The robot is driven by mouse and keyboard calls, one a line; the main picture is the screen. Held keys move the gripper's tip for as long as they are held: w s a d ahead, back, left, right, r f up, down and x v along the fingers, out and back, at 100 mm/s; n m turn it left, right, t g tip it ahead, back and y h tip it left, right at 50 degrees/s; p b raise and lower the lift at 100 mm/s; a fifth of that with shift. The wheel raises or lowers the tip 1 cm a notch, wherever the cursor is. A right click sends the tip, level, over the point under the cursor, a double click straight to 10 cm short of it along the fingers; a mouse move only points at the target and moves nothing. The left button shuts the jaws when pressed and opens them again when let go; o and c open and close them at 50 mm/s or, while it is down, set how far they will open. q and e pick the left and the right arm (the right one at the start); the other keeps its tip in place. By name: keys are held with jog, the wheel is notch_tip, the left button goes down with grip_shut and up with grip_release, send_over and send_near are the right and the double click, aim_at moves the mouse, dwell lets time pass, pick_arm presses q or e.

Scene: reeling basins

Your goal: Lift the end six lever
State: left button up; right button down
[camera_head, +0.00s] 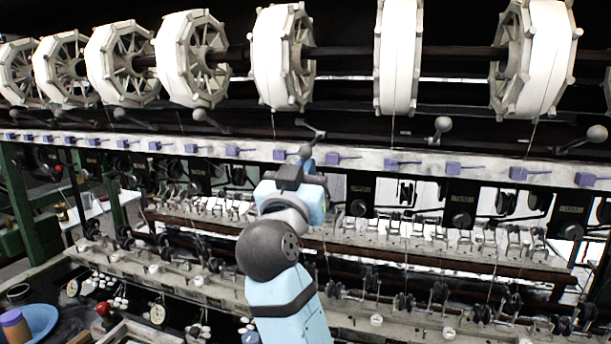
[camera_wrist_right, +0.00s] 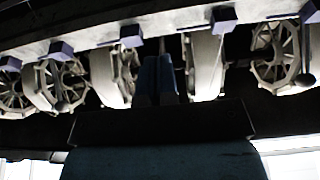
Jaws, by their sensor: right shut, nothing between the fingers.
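Several grey ball-ended levers stick out above the white rail (camera_head: 410,163) under the reels. One lever (camera_head: 314,132) is just above and behind my right gripper (camera_head: 305,153); others are a lever (camera_head: 441,127) to its right, a lever (camera_head: 593,136) at the far right and a lever (camera_head: 204,117) to its left. I cannot tell which one is called end six. My right gripper is shut and empty, pointing up at the rail. In the right wrist view its blue fingers (camera_wrist_right: 158,76) are together below the rail, and I cannot tell whether they touch anything.
White reels (camera_head: 282,58) hang on a shaft along the top. Purple blocks (camera_head: 333,158) line the rail. Below are rows of metal guides (camera_head: 395,228). A blue bowl (camera_head: 38,322) and a red ball (camera_head: 103,308) are at lower left.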

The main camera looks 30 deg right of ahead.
jog(key=shift+r, duration=0.1)
jog(key=shift+s+r+p, duration=0.1)
jog(key=shift+r+p, duration=0.4)
jog(key=shift+r, duration=0.5)
